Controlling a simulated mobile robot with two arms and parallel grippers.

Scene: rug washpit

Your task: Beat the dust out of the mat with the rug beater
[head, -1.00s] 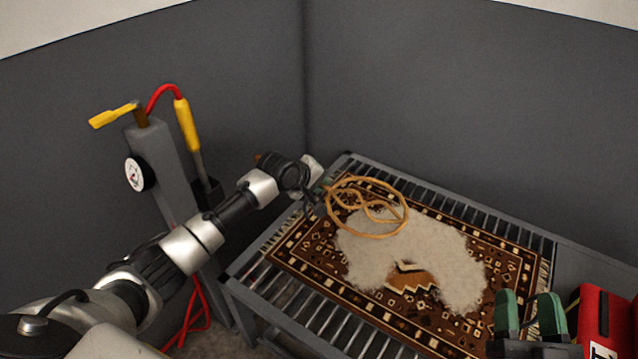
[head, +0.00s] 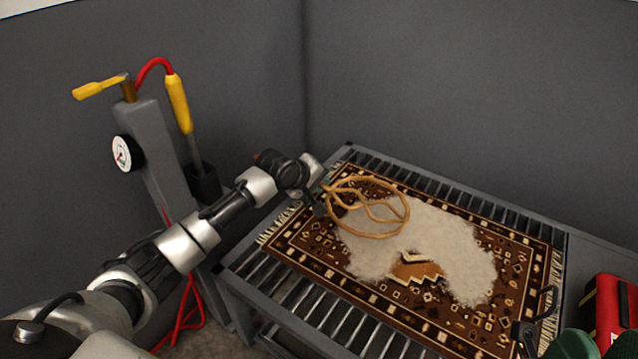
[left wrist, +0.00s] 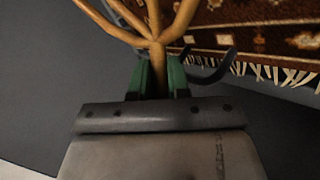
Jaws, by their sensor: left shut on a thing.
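The patterned brown mat (head: 322,278) lies flat on a slatted metal rack. A large pale dust patch (head: 455,235) covers much of its middle, with an orange-brown part of the pattern showing through. My left gripper (head: 322,188) is at the mat's far left corner, shut on the rug beater (head: 408,212). The beater's looped cane head is over the far left of the mat; I cannot tell whether it touches. In the left wrist view the cane (left wrist: 158,62) runs between the green fingers (left wrist: 160,80). My right gripper (head: 595,345) shows only in part at the bottom right edge.
The slatted rack (head: 232,282) stands in a corner of grey walls. A grey post (head: 150,150) with a gauge, yellow lever and red hose stands left of it, behind my left arm. A red container (head: 612,308) is at the right.

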